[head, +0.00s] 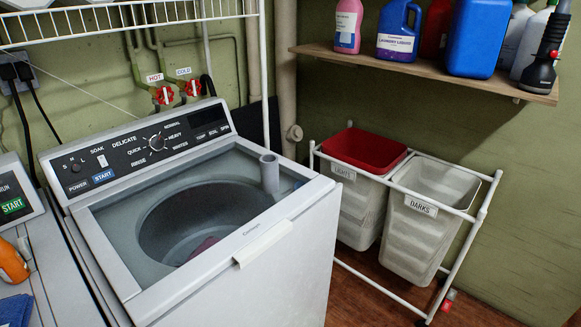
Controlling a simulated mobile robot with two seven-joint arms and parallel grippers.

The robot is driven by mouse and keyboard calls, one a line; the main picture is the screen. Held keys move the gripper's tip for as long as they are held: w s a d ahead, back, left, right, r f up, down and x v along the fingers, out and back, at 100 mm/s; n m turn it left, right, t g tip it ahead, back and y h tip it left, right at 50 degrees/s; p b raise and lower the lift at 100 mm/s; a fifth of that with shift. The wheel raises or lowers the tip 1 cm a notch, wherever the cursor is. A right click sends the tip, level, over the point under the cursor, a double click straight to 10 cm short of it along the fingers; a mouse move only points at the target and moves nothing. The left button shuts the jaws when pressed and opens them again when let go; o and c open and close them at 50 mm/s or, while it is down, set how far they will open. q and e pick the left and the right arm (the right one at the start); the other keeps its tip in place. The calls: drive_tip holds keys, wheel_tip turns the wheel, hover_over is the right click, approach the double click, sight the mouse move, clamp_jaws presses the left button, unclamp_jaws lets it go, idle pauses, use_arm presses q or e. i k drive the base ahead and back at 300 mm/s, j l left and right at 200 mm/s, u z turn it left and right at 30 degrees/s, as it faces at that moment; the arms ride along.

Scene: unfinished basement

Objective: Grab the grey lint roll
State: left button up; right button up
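A grey upright cylinder (269,174) stands at the back right corner of the washing machine's top opening. It has a round top with a darker centre and looks like the grey lint roll. The washing machine (240,277) is white with a dark control panel, and its drum (200,215) shows through the top. Something dark red (204,246) lies at the bottom of the drum. Neither of my grippers is in the head view.
A white-framed laundry cart with bins marked LIGHTS (360,205) and DARKS (415,240) stands right of the washer. A wooden shelf (420,68) with bottles hangs above it. A wire rack (110,20) overhangs the washer's back. Another machine (50,270) stands left.

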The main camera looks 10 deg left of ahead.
sight(270, 174)
drive_tip(key=i+l, duration=0.3)
drive_tip(key=l, duration=0.15)
drive_tip(key=i+l, duration=0.3)
drive_tip(key=i+l+u, duration=0.3)
drive_tip(key=l, duration=0.25)
drive_tip(key=l+u, duration=0.15)
drive_tip(key=i+l, duration=0.05)
drive_tip(key=l, duration=0.1)
